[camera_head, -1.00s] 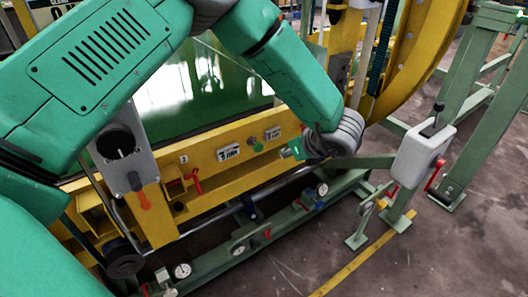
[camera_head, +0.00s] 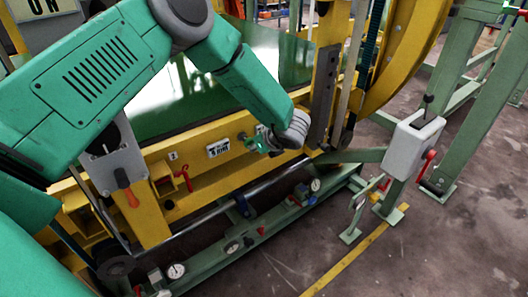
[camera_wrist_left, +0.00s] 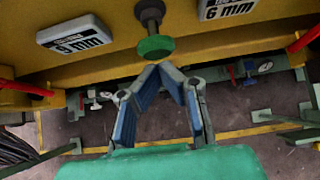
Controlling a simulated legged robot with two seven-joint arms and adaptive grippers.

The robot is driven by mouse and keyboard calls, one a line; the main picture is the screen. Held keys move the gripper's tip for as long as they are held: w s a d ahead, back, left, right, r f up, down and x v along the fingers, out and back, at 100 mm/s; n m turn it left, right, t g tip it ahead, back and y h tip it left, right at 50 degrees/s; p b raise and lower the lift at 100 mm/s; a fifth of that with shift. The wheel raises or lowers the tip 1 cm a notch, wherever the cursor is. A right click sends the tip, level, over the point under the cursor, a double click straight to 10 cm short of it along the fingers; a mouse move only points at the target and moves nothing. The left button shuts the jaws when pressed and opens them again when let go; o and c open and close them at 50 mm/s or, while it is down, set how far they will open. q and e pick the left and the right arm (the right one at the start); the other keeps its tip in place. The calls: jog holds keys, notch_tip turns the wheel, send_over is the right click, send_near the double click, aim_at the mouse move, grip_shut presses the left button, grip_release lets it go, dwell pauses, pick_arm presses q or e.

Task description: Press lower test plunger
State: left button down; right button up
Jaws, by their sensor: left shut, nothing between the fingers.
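The test plunger (camera_wrist_left: 155,46) shows in the left wrist view as a round green cap below a dark grey collar, sticking out from the yellow beam (camera_wrist_left: 110,65). My left gripper (camera_wrist_left: 165,70) is shut and empty. Its fingertips come together just below the green cap in that view; I cannot tell whether they touch it. In the head view my left gripper (camera_head: 260,140) is in front of the yellow beam, right of a white label, and hides part of the plunger area. My right gripper is not in view.
A 9 mm plate (camera_wrist_left: 75,34) and a 6 mm plate (camera_wrist_left: 226,8) flank the plunger. A red lever (camera_head: 186,178) sits on the beam at left. A green lower rail (camera_head: 250,235) with gauges runs below. A grey box (camera_head: 412,148) stands at right.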

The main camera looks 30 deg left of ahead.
pick_arm(q)
jog(key=shift+w+a, duration=0.2)
jog(key=shift+a, duration=0.15)
